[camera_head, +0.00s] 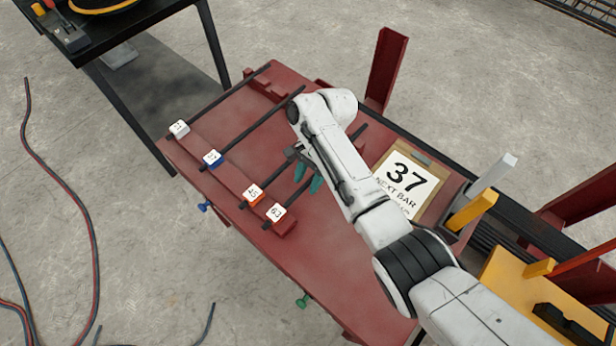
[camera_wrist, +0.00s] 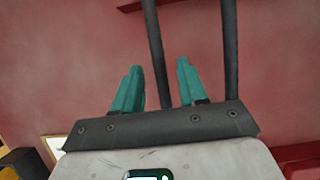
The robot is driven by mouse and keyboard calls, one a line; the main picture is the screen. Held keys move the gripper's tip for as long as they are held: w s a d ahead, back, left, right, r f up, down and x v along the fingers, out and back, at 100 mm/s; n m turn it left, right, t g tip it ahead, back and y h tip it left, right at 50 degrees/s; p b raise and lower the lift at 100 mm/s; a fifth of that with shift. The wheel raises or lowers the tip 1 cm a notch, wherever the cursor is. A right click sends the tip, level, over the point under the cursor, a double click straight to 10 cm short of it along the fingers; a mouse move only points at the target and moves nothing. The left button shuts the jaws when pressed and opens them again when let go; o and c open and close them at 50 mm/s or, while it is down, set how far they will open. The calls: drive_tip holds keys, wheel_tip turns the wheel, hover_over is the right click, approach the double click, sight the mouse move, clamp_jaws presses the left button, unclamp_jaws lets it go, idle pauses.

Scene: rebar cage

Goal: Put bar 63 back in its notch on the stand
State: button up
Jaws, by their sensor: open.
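Bar 63 is a dark bar with a white tag marked 63 (camera_head: 276,212), the nearest of several bars on the red stand (camera_head: 225,180) in the head view. Its tagged end lies at the stand's front rail; I cannot tell whether it sits in a notch. My gripper (camera_head: 308,178) is open over the bars' middle, its teal fingers apart. In the wrist view, one dark bar (camera_wrist: 154,45) runs up between the fingers of my gripper (camera_wrist: 157,82), apparently bar 63, not clamped. A second bar (camera_wrist: 231,50) lies to the right.
Bar 45 with an orange tag (camera_head: 253,195) lies beside bar 63; a blue-tagged bar (camera_head: 212,158) and a white-tagged bar (camera_head: 179,128) lie farther left. A red upright (camera_head: 387,65) stands behind.

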drive_tip(key=p+v, duration=0.1)
drive_tip(key=v, duration=1.1)
drive_tip(key=shift+r+p, duration=0.3)
drive_tip(key=shift+f, duration=0.1)
